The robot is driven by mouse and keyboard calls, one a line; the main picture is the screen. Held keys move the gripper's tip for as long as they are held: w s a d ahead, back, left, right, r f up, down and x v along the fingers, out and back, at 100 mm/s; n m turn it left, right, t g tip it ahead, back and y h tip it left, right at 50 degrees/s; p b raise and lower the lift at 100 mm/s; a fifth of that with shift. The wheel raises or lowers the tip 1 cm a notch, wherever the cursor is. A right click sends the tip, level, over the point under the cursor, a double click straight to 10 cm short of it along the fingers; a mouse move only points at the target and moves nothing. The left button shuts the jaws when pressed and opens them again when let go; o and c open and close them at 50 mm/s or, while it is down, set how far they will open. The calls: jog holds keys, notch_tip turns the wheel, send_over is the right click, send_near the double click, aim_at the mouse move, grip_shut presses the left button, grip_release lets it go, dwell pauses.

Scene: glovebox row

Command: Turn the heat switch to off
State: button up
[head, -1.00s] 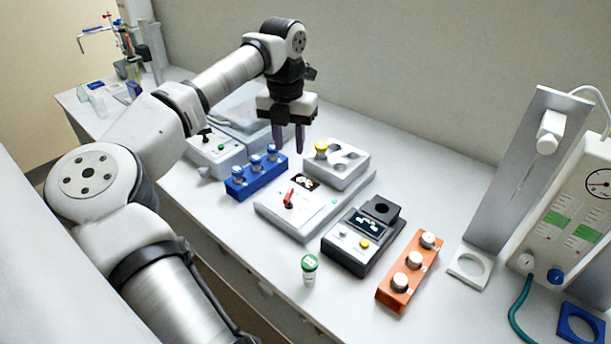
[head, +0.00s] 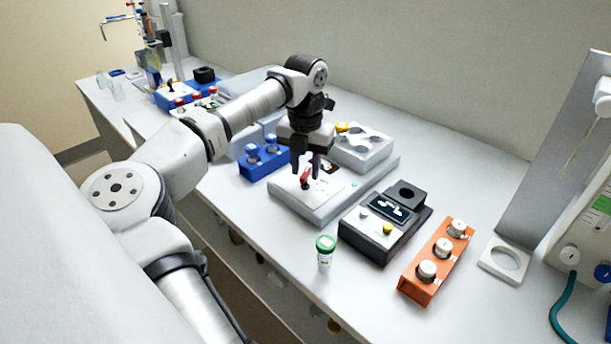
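A red-handled switch (head: 306,178) stands on the front left of a low white hotplate-like unit (head: 340,203). I take it for the heat switch; its marking is too small to read. The red handle looks tilted upward. My gripper (head: 307,174) points down just over this switch. Its two dark fingers are apart, with the red handle showing between or just in front of them. I cannot tell whether they touch it. The unit also has a small dark and red label and a green light. A grey block (head: 362,150) with round wells and a yellow-capped vial sits on its back.
A blue rack (head: 262,163) with capped vials stands left of the unit. A black instrument (head: 385,228) with a display stands to the right, then an orange rack (head: 437,262). A green-capped vial (head: 325,254) stands in front. The bench front centre is otherwise clear.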

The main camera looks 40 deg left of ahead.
jog(key=shift+f, duration=0.15)
grip_shut()
dwell(0.4)
jog(key=n+b, duration=0.2)
jog(key=n, duration=0.1)
jog(key=shift+f+n, duration=0.1)
jog(key=shift+n, duration=0.2)
jog(key=n+b, duration=0.2)
jog(key=n, duration=0.3)
jog(key=shift+n, duration=0.3)
grip_release()
